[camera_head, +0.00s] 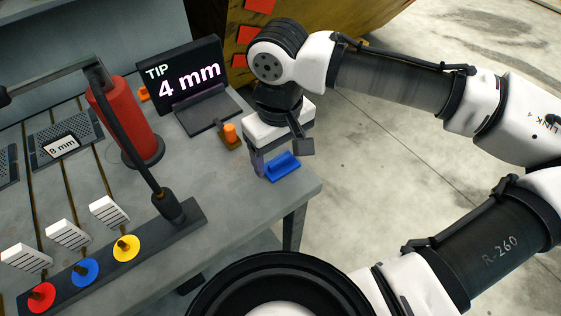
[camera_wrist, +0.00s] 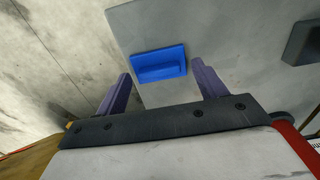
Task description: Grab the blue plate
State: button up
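The blue plate (camera_head: 283,166) is a small flat rectangular piece with a raised bar on top. It lies on the grey table near its right corner. In the wrist view the blue plate (camera_wrist: 159,64) is just beyond my fingertips, roughly midway between them. My gripper (camera_head: 270,168) is above the table at the plate, seen partly from behind. In the wrist view my gripper (camera_wrist: 160,82) has its two purple fingers wide apart with nothing between them. I cannot tell the exact height of the fingers over the table.
On the grey table (camera_head: 215,228) stand a black "TIP 4 mm" sign (camera_head: 186,75), an orange-topped peg (camera_head: 230,135), a red cylinder (camera_head: 122,118) and a dark rail (camera_head: 100,262) with red, blue and yellow discs. The table's right edge is close to the plate, with open floor beyond.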

jog(key=c, duration=1)
jog(key=shift+r, duration=0.1)
